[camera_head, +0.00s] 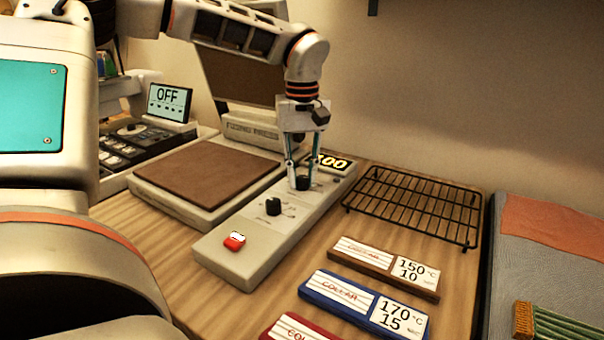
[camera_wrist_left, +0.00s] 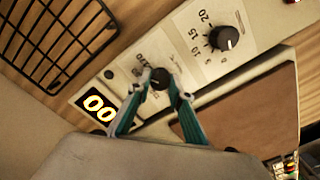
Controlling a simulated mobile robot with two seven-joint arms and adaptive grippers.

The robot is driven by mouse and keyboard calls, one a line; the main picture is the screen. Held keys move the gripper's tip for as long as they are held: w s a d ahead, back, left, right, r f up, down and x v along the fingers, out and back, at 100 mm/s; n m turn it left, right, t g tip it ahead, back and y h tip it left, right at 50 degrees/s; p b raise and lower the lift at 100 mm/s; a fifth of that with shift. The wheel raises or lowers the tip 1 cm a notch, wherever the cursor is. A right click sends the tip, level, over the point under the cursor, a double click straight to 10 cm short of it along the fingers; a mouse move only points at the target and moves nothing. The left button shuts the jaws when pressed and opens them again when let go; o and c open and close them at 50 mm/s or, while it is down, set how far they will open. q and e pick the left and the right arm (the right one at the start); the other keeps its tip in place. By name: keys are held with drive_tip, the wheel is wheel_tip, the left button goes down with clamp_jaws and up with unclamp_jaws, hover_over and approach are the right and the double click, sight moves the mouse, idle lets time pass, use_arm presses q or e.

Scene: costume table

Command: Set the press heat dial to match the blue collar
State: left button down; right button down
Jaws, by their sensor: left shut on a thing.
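The press control panel (camera_head: 238,262) runs beside the brown press bed. My left gripper (camera_head: 302,182) points down and is shut on the heat dial, a black knob (camera_head: 304,184). In the left wrist view the dial (camera_wrist_left: 160,80) sits between the fingertips (camera_wrist_left: 161,90), and a printed scale is partly covered. The yellow-lit display (camera_head: 333,162) ends in "00"; its first digit is hidden by the gripper. The blue collar card (camera_head: 318,291) lies in front on the table and reads 170 °C and 15. My right gripper is not in view.
A second black dial (camera_head: 273,206) and a red switch (camera_head: 234,240) are on the panel. A brown card (camera_head: 372,263) reads 150 and 10. A red card (camera_head: 283,327) is cut off. A black wire rack (camera_head: 412,204) stands right of the panel.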

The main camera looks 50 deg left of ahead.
sight(302, 177)
use_arm(q)
drive_tip(key=shift+r+m, duration=0.1)
drive_tip(key=shift+m, duration=2.1)
drive_tip(key=c, duration=1.8)
unclamp_jaws()
wheel_tip(302, 177, up, 12)
drive_tip(key=shift+f, duration=0.1)
